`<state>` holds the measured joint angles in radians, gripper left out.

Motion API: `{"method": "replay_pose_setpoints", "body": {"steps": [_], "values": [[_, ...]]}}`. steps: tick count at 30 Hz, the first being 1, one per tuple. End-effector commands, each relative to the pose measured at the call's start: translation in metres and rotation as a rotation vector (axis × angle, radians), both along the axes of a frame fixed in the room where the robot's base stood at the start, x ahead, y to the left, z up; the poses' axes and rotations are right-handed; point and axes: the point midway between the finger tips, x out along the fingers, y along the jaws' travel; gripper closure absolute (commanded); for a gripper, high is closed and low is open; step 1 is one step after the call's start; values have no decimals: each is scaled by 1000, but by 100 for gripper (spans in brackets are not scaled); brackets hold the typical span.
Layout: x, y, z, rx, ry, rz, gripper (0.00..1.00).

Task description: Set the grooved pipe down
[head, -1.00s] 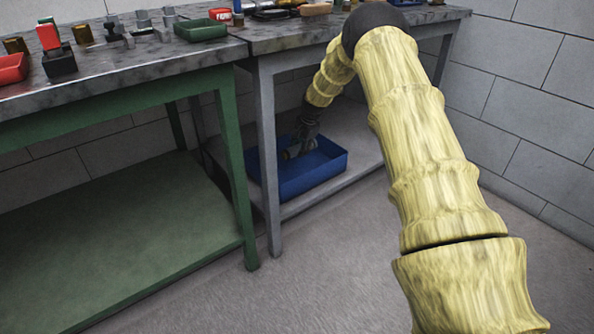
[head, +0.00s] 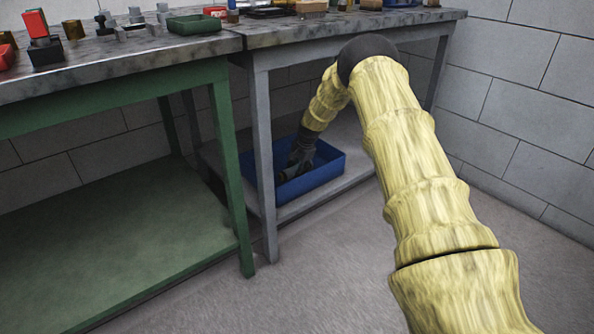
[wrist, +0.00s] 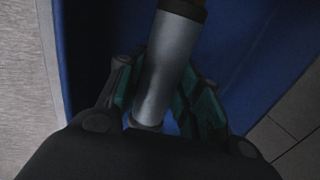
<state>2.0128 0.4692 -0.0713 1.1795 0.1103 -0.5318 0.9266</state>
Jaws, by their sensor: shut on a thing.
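The grooved pipe (wrist: 168,68) is a grey metal cylinder with a dark band near its far end. In the wrist view my gripper (wrist: 165,95) is shut on it, with a finger on each side. The blue tray (head: 318,182) stands on the lower shelf of the grey bench. In the head view my gripper (head: 292,168) reaches down inside the tray. The pipe is inside the tray outline, over its blue floor. I cannot tell whether it touches the floor. The pipe is too dark to make out in the head view.
The grey bench's lower shelf (head: 350,180) holds the tray, with a bench leg (head: 265,165) in front at left. A green bench (head: 232,170) stands to the left. Small parts, a green tray (head: 195,24) and a red-topped item (head: 38,35) are on the tabletops.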

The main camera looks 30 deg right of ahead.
Motion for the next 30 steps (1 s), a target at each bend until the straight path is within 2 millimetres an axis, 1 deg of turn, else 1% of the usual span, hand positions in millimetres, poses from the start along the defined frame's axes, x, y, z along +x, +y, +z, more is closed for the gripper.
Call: {"method": "replay_pose_setpoints", "body": {"steps": [2, 22, 23, 24, 26, 30], "values": [[0, 0, 1, 0, -1, 0, 100], [1, 0, -11, -1, -1, 1, 100], [0, 0, -12, 0, 0, 0, 61], [0, 0, -12, 0, 1, 0, 54], [0, 0, -12, 0, 0, 0, 43], [0, 0, -12, 0, 1, 0, 43]]}}
